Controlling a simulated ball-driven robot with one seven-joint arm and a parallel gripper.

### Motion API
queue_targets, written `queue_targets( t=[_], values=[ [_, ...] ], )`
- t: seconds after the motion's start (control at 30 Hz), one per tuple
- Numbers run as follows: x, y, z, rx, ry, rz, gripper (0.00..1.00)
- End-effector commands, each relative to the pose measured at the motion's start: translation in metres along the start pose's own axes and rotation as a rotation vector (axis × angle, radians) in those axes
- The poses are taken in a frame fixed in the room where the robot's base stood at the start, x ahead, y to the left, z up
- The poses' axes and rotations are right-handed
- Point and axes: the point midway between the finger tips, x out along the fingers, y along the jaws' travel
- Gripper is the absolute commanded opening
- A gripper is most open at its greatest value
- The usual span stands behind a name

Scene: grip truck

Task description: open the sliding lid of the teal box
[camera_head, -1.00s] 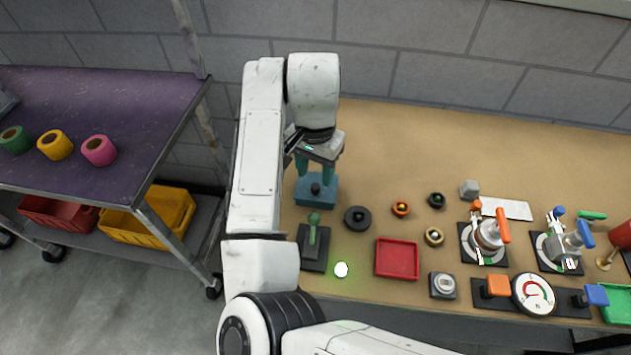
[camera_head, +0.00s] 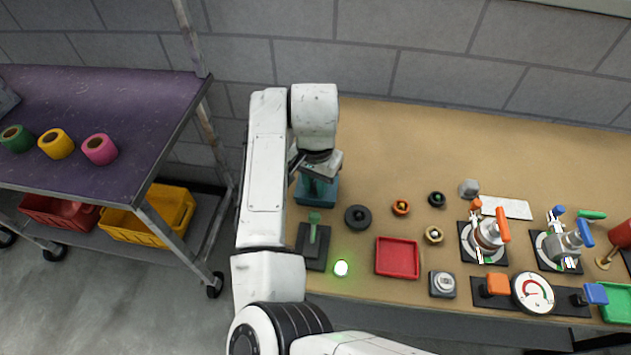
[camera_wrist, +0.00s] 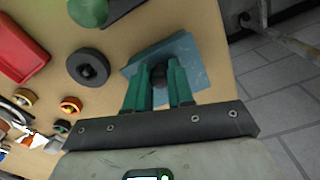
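The teal box (camera_head: 328,200) stands on the workbench, partly hidden under my arm in the head view. In the wrist view its flat teal lid (camera_wrist: 190,52) shows, with a dark round knob (camera_wrist: 160,77) on it. My gripper (camera_wrist: 159,68) is down over the lid, its green fingers on either side of the knob. The fingers are apart and the knob lies between them; I cannot tell whether they touch it. In the head view my gripper (camera_head: 318,185) is right above the box.
A green-handled lever on a black plate (camera_head: 313,247) stands just in front of the box. A black round knob (camera_head: 358,217) and red tray (camera_head: 397,258) are to the right. Several fixtures fill the bench's right side. The bench behind the box is clear.

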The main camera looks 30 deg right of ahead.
Motion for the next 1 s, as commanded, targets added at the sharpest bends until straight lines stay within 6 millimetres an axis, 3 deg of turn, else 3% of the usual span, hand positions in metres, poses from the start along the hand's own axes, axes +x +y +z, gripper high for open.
queue_targets(
  t=[0.2,0.67,1.0],
  values=[
    [0.0,0.0,0.0,0.0,0.0,0.0,0.01],
    [-0.001,-0.001,-0.002,0.001,-0.001,0.001,0.0],
    [-0.001,-0.017,-0.051,0.0,-0.001,-0.002,0.0]
  ],
)
